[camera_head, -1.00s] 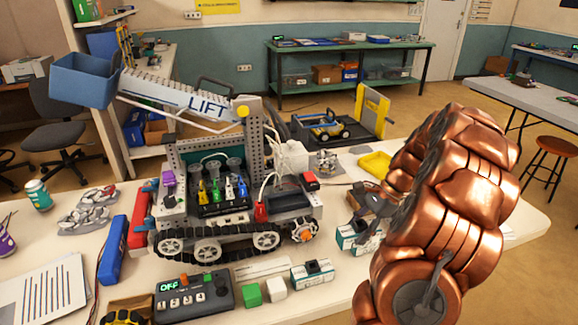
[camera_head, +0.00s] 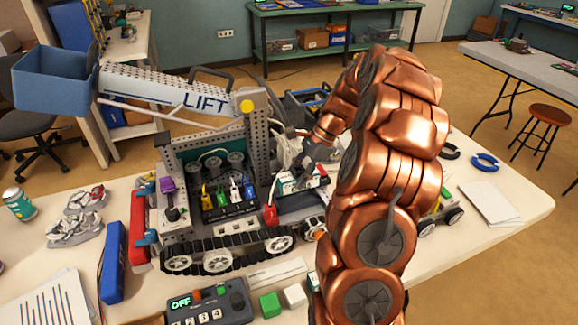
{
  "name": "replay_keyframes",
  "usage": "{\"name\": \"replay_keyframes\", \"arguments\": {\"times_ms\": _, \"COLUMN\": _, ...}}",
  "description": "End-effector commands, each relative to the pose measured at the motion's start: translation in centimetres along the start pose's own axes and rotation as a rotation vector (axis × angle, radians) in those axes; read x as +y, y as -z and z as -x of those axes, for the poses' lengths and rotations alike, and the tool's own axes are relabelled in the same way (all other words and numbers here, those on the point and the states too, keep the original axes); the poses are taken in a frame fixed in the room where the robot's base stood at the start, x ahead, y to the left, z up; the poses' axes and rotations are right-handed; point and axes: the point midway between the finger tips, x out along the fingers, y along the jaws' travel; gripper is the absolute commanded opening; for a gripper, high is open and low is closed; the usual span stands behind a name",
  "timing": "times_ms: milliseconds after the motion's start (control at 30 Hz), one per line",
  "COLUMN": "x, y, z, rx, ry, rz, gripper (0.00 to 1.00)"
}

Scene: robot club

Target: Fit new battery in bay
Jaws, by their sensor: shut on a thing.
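A white and teal battery block (camera_head: 303,182) is in my gripper (camera_head: 315,158), over the right rear part of the tracked robot (camera_head: 222,242). The dark bay (camera_head: 295,204) lies just below the battery. I cannot tell whether the battery touches the bay or is above it. My gripper comes from the upper right and is shut on the battery; my arm hides the area to its right. A red connector (camera_head: 270,214) is at the bay's left front corner, with white wires above it.
A control box (camera_head: 208,303) reading OFF stands in front of the robot, with green (camera_head: 270,304) and white (camera_head: 294,296) cubes beside it. A blue pack (camera_head: 113,262) stands at left. The LIFT arm (camera_head: 180,92) with its blue bucket (camera_head: 52,78) rises above.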

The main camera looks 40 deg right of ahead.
Motion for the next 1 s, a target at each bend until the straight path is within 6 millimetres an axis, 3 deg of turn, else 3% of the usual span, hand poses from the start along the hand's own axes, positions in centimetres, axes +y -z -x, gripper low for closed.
{"name": "replay_keyframes", "arguments": {"times_ms": 367, "x": 0.0, "y": 0.5, "z": -0.6, "rx": 0.000, "ry": 0.002, "rz": -0.002, "gripper": 0.00}}
{"name": "replay_keyframes", "arguments": {"times_ms": 800, "x": 0.0, "y": 1.8, "z": -2.9, "rx": -0.001, "ry": 0.000, "rz": 0.000, "gripper": 0.00}}
{"name": "replay_keyframes", "arguments": {"times_ms": 1000, "x": 0.0, "y": 1.6, "z": -2.6, "rx": -0.001, "ry": 0.000, "rz": 0.000, "gripper": 0.00}}
